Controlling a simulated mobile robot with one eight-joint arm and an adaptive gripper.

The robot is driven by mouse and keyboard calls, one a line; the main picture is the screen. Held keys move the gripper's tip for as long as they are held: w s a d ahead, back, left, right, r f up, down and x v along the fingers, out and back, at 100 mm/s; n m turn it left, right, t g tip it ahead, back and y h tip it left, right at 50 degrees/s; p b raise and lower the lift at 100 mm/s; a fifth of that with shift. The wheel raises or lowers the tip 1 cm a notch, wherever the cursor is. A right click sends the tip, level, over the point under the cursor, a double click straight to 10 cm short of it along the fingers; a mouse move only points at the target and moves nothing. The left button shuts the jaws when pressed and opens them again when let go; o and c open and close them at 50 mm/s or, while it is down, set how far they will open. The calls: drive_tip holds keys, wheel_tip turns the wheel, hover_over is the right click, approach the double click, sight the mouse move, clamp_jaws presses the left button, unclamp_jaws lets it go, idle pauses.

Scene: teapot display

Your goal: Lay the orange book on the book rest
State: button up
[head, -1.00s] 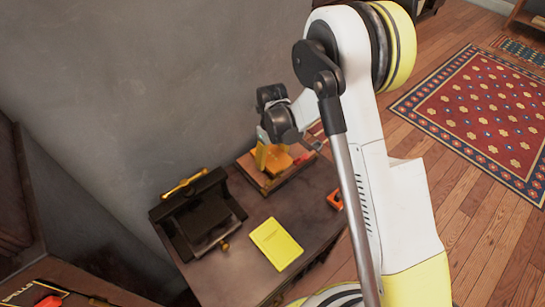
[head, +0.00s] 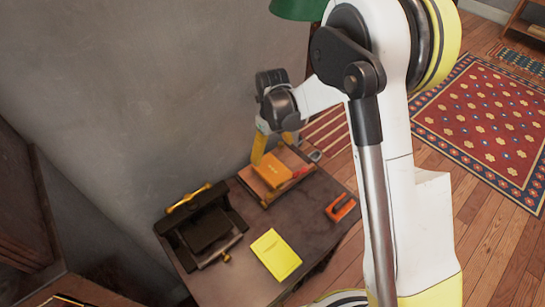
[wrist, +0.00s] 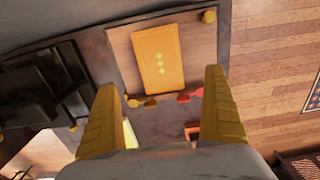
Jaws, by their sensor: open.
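The orange book (head: 270,168) lies flat on a wooden board with a raised edge and small knobs, which looks like the book rest (head: 249,182). In the wrist view the book (wrist: 144,77) shows three pale diamonds on its cover, and bare wood of the rest (wrist: 122,45) shows beside it. My gripper (head: 273,150) is open and empty above the book. In the wrist view its yellow fingers (wrist: 160,88) are spread wide, with the book beyond them and touching neither. A small red item (head: 302,171) is at the rest's front edge.
A yellow book (head: 275,254) lies on the dark table (head: 225,282). A black press-like stand (head: 205,228) with brass parts is at the table's left. An orange-and-black tool (head: 340,207) is near the right edge. A grey wall (head: 120,100) runs behind.

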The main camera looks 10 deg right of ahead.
drive_tip(key=s+d+r+n+t, duration=0.2)
drive_tip(key=s+d+r+n, duration=0.15)
drive_tip(key=r+n, duration=0.4)
drive_tip(key=s+d+r+n+t, duration=0.1)
drive_tip(key=s+d+r+n, duration=0.3)
drive_tip(key=r, duration=0.6)
drive_tip(key=s+d+r+n+t, duration=0.2)
drive_tip(key=s+n, duration=0.5)
drive_tip(key=n, duration=0.2)
drive_tip(key=s+d+r+n+t, duration=0.2)
drive_tip(key=s+n, duration=0.6)
drive_tip(key=shift+d+r+n, duration=0.15)
drive_tip(key=shift+d+n, duration=0.05)
drive_tip(key=shift+n, duration=0.15)
drive_tip(key=shift+s, duration=0.1)
